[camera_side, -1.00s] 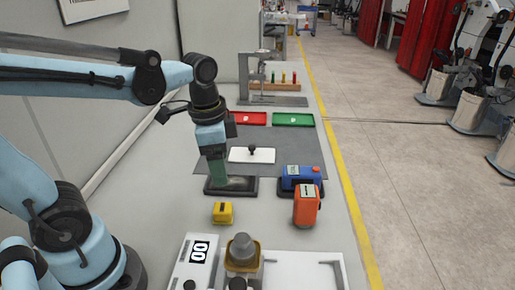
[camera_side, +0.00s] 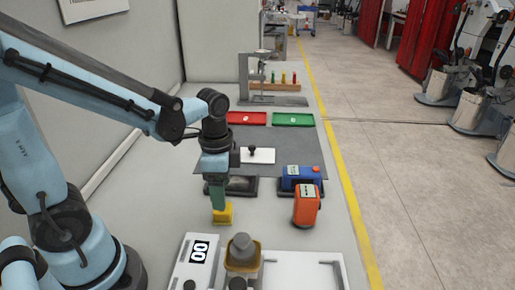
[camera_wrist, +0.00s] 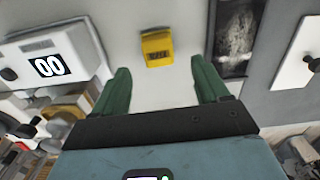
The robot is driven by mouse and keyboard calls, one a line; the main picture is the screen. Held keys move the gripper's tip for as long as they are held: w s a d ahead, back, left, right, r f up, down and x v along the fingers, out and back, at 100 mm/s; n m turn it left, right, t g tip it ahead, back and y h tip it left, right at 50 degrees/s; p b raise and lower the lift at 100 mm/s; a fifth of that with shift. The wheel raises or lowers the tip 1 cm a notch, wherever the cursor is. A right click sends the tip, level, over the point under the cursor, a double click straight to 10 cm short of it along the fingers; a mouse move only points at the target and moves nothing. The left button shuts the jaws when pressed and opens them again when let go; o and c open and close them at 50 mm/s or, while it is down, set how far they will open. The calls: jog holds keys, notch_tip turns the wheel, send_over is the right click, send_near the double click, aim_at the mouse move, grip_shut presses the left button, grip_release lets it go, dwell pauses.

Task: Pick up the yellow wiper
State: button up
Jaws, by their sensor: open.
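The yellow wiper (camera_side: 223,213) is a small yellow block on the light grey table, in front of the dark tray. In the side view my gripper (camera_side: 217,203) is above it and covers part of it. In the wrist view the wiper (camera_wrist: 157,48) lies beyond the two green fingertips, roughly centred between them, with a dark label on it. My gripper (camera_wrist: 161,80) is open, and nothing is between its fingers.
An orange device (camera_side: 306,206) and a blue device (camera_side: 300,177) stand to the right. A dark tray (camera_side: 243,188) is just behind. A white unit with a "00" display (camera_side: 198,251) stands in front. Red (camera_side: 247,118) and green (camera_side: 293,120) trays lie farther back.

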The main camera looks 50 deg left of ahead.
jog(key=shift+s+f, duration=0.1)
jog(key=shift+f, duration=2.5)
jog(key=c, duration=1.1)
jog(key=shift+c, duration=0.2)
jog(key=shift+r, duration=0.15)
notch_tip(320, 180, up, 10)
